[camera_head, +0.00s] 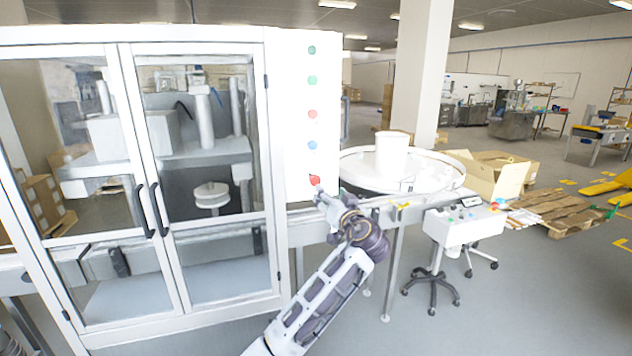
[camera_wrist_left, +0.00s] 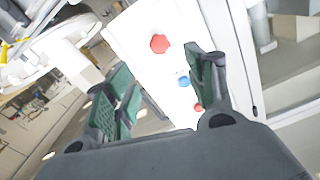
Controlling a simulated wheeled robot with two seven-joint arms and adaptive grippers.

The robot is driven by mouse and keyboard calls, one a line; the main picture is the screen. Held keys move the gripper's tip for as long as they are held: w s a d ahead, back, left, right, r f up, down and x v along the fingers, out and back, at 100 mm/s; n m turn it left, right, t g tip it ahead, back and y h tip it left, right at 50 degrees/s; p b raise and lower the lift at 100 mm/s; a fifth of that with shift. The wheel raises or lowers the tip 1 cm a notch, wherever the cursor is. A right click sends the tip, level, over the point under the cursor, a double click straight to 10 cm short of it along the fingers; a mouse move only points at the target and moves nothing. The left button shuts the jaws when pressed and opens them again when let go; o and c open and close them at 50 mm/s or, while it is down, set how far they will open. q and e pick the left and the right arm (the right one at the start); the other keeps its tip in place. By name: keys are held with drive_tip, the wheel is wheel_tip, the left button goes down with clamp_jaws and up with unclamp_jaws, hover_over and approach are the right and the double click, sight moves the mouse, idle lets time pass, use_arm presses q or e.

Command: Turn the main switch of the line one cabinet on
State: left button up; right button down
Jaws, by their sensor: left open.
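The line cabinet has a white control panel (camera_head: 298,120) with a column of green, red and blue buttons. A larger red knob (camera_head: 314,180), which looks like the main switch, sits lowest in this column. In the left wrist view the panel appears upside down, and the red knob (camera_wrist_left: 160,44) shows beyond the fingers, with a blue button (camera_wrist_left: 184,81) and a smaller red button (camera_wrist_left: 198,107) below it in the picture. My left gripper (camera_head: 322,194) is close to the knob in the head view. Its green-padded fingers (camera_wrist_left: 165,88) are apart with nothing between them. My right gripper is out of view.
Glass doors with black handles (camera_head: 152,210) close the cabinet left of the panel. A round white table (camera_head: 360,176) stands to the right. A wheeled stand with a control box (camera_head: 452,228) is right of my arm. Pallets (camera_head: 560,212) lie farther right; the floor between is clear.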

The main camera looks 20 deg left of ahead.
sight(316, 180)
use_arm(q)
drive_tip(key=shift+w, duration=0.1)
drive_tip(key=p+x, duration=0.2)
drive_tip(key=x, duration=0.7)
drive_tip(key=shift+a, duration=0.15)
drive_tip(key=shift+p+x, duration=0.4)
drive_tip(key=shift+x, duration=1.9)
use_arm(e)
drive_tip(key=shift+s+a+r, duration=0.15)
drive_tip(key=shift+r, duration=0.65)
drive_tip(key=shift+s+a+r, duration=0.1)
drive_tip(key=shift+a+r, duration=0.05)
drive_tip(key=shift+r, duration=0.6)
use_arm(q)
drive_tip(key=shift+c, duration=0.5)
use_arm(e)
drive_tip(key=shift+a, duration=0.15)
use_arm(q)
drive_tip(key=c, duration=0.9)
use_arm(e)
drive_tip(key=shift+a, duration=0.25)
